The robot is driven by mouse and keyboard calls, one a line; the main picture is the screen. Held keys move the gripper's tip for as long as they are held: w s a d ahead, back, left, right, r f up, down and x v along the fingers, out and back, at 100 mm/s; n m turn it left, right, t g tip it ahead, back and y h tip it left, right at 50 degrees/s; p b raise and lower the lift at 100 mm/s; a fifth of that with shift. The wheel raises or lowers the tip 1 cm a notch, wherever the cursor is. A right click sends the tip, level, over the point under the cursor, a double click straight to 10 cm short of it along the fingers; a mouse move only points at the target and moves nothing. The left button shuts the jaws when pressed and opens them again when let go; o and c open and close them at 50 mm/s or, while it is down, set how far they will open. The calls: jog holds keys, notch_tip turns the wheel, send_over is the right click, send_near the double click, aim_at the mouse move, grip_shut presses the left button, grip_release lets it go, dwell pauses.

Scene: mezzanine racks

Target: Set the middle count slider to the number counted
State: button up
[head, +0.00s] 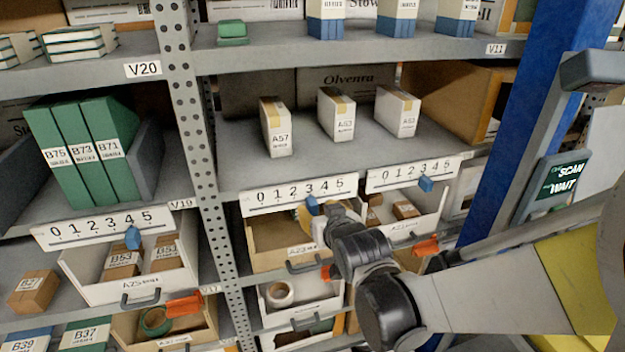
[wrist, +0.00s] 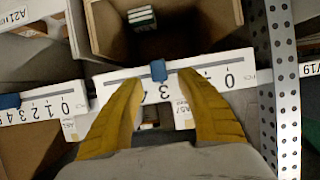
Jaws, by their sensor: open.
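The middle count slider (head: 274,208) is a white strip numbered 0 to 5 on the shelf edge, with a blue knob (head: 312,205) at about 3. In the wrist view the strip (wrist: 215,70) appears upside down, and its knob (wrist: 158,70) lies between the tips of my yellow fingers. My gripper (wrist: 160,80) is open around the knob; I cannot tell whether either finger touches it. In the head view my arm partly hides the gripper (head: 325,217). Three white boxes stand on the shelf above: A57 (head: 277,135), one reading like A53 (head: 337,118), and another (head: 397,115).
A left slider (head: 75,233) has its knob near 4; a right slider (head: 400,178) has its knob near 3. Bins with handles (head: 270,250) sit below. A perforated post (head: 185,110) stands left, a blue post (head: 510,120) right, beside a SCAN/WAIT sign (head: 560,180).

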aim_at(315, 206)
jog(key=shift+b+x, duration=0.3)
jog(key=shift+x, duration=1.6)
grip_shut()
